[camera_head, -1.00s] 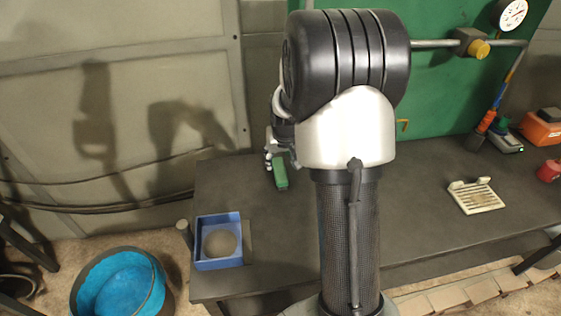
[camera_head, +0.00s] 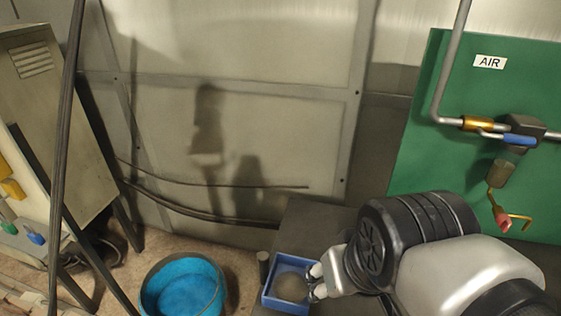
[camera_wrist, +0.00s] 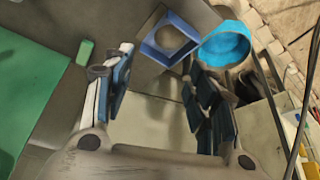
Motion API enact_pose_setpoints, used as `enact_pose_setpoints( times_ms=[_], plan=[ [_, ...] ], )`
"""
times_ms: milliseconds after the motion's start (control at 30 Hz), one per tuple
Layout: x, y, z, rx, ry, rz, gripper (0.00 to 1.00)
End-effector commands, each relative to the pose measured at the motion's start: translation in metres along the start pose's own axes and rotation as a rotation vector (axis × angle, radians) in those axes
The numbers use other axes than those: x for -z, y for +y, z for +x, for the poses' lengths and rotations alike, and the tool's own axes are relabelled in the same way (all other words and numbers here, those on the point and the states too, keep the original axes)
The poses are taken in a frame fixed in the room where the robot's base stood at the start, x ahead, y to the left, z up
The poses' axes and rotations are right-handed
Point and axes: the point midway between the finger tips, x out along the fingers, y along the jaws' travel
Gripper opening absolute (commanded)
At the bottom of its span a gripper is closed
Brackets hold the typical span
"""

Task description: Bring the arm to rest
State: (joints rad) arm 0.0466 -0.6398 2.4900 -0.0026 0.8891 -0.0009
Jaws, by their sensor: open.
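My arm's black and silver links fill the lower right of the head view. My gripper (camera_head: 317,280) shows partly there, in front of the right side of a blue square tray (camera_head: 270,303). In the wrist view, my gripper (camera_wrist: 160,82) has its two fingers spread wide with nothing between them. The blue tray (camera_wrist: 146,47) with its round opening lies beyond the fingertips. A small green block (camera_wrist: 85,52) lies on the dark bench, outside the left finger. My arm and the frame edge hide much of the bench in the head view.
A blue-lined round tub (camera_head: 183,290) stands on the floor left of the dark bench (camera_head: 310,222). A green panel (camera_head: 420,130) with pipe and valve rises at the right. A grey cabinet (camera_head: 50,110) stands at the left.

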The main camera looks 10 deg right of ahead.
Motion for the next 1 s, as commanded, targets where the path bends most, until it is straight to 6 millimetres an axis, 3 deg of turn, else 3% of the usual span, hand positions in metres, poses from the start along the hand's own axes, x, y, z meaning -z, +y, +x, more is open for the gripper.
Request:
enact_pose_setpoints(
  times_ms=[100, 200, 1000],
  plan=[
    [-0.022, -0.008, -0.007, 0.014, 0.006, -0.03, 0.52],
    [-0.029, -0.009, -0.008, 0.018, 0.006, -0.039, 0.52],
    [-0.029, -0.009, -0.008, 0.018, 0.006, -0.039, 0.52]
  ],
)
